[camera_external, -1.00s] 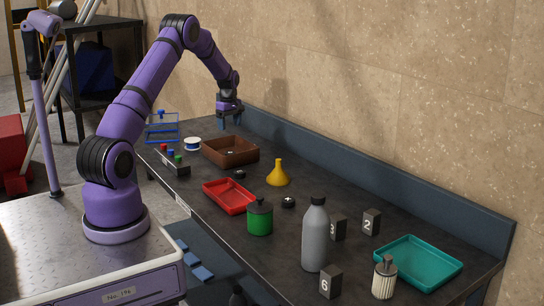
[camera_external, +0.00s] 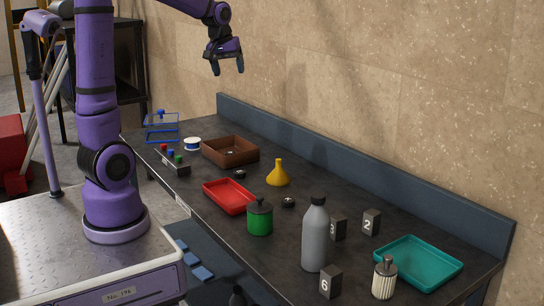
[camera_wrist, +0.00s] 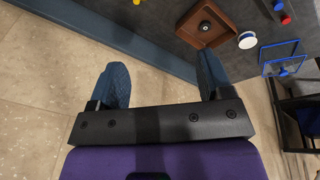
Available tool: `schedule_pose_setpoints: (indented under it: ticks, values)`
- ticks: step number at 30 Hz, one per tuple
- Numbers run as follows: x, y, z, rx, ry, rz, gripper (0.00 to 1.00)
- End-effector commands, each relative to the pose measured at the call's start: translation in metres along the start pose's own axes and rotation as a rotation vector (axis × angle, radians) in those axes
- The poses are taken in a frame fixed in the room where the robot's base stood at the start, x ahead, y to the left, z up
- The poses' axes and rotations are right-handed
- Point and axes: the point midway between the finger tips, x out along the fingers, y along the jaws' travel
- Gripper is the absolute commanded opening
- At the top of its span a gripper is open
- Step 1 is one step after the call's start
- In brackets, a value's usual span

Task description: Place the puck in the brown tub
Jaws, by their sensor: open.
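The brown tub (camera_external: 216,159) stands toward the far end of the dark bench; it also shows at the top of the wrist view (camera_wrist: 186,33). A dark round puck with a pale centre (camera_wrist: 205,26) lies inside the tub; in the external view only its pale centre (camera_external: 230,153) shows clearly. My gripper (camera_external: 228,67) is open and empty, high above the tub area. Its two blue-grey fingers stand apart in the wrist view (camera_wrist: 163,72).
A red tray (camera_external: 228,208), yellow funnel (camera_external: 278,176), green canister (camera_external: 259,219), grey bottle (camera_external: 314,240) and teal tray (camera_external: 405,271) stand nearer on the bench. A white-rimmed spool (camera_external: 192,144) and blue rack (camera_external: 161,130) are beyond the tub. A wall runs along the back.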

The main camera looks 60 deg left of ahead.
Motion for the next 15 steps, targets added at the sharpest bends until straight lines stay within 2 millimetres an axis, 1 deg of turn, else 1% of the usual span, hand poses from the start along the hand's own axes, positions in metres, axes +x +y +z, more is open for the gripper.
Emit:
schedule_pose_setpoints:
  ticks: [1,3,5,6,8,9,15]
  values:
    - [-0.013,0.0,0.02,0.051,0.013,0.013,0.73]
    - [-0.027,-0.003,0.045,0.124,0.027,0.027,0.73]
    - [-0.037,-0.006,0.066,0.187,0.04,0.039,0.73]
    - [-0.043,-0.009,0.081,0.229,0.049,0.046,0.73]
    - [-0.051,-0.014,0.102,0.292,0.062,0.057,0.73]
    - [-0.056,-0.018,0.116,0.334,0.072,0.064,0.73]
    - [-0.069,-0.043,0.183,0.542,0.121,0.096,0.73]
